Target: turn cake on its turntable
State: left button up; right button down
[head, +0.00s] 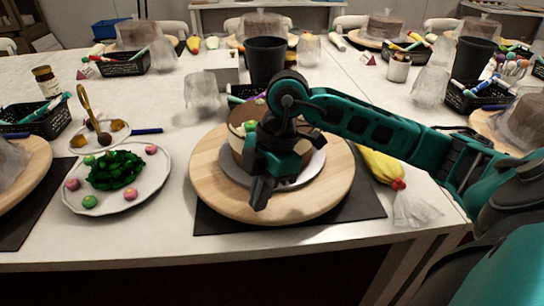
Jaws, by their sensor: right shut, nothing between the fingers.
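The wooden turntable (218,193) stands on a black mat (222,227) near the front edge of the table. A round silver board (303,173) lies on it and bears a brown-and-cream cake (237,138) with green and pink decorations on top. My right arm reaches in from the right and covers much of the cake. My right gripper (262,196) is shut and empty, pointing down at the front of the cake, over the board and turntable. I cannot tell whether it touches either. My left gripper is not in view.
A white plate (130,196) with green leaves and small balls stands left of the mat. A yellow piping bag (382,168) lies at the right, under my arm. A black cup (266,62) and a clear cup (203,90) stand behind.

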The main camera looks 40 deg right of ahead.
aim_at(290, 211)
jog(key=shift+f, duration=0.1)
jog(key=shift+f+b, duration=0.4)
jog(key=shift+f, duration=0.1)
jog(key=shift+d+r, duration=0.1)
jog(key=s+d, duration=0.1)
jog(key=d, duration=0.1)
jog(key=s+d+b, duration=0.1)
jog(key=s+d, duration=0.1)
jog(key=shift+s+d, duration=0.15)
jog(key=shift+d, duration=0.1)
jog(key=shift+s+d, duration=0.15)
jog(key=shift+d, duration=0.05)
